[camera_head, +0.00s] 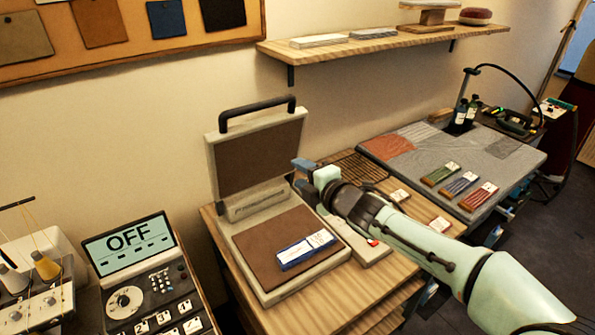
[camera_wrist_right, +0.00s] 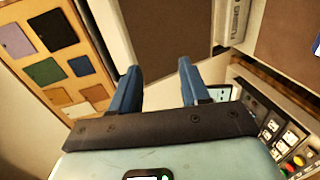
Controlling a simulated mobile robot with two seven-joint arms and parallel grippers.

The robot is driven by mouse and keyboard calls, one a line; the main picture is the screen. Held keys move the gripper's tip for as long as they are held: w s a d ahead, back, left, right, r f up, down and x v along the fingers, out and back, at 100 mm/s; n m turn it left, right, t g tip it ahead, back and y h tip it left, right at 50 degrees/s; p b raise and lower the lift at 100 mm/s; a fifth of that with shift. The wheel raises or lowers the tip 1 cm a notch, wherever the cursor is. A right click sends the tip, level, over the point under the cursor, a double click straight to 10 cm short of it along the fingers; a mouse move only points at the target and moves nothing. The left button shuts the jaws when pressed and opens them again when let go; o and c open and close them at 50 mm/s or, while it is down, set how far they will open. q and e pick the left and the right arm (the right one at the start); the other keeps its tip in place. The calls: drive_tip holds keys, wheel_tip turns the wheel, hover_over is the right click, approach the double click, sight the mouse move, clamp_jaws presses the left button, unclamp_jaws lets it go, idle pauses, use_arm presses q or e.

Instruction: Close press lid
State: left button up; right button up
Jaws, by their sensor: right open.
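The press (camera_head: 335,266) stands on a wooden table with its lid (camera_head: 258,157) raised, leaning back near the wall. The lid has a brown inner plate and a dark handle (camera_head: 257,114) along its top edge. A blue and white packet (camera_head: 306,250) lies on the brown lower plate (camera_head: 262,238). My right gripper (camera_head: 303,166) is beside the lid's right edge; contact cannot be told. In the right wrist view its two blue fingers (camera_wrist_right: 160,68) are apart and empty, with the lid's brown plate (camera_wrist_right: 165,28) beyond them. My left gripper is not in view.
A control unit (camera_head: 140,270) with a screen reading OFF stands left of the press. A grey work mat (camera_head: 400,150) with several coloured packets lies to the right. A wall shelf (camera_head: 370,44) hangs above. My right arm crosses over the table's right side.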

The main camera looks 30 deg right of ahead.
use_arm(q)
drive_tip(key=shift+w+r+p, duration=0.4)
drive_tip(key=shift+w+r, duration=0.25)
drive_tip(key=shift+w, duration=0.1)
use_arm(e)
drive_tip(key=v, duration=1.1)
drive_tip(key=shift+s, duration=0.1)
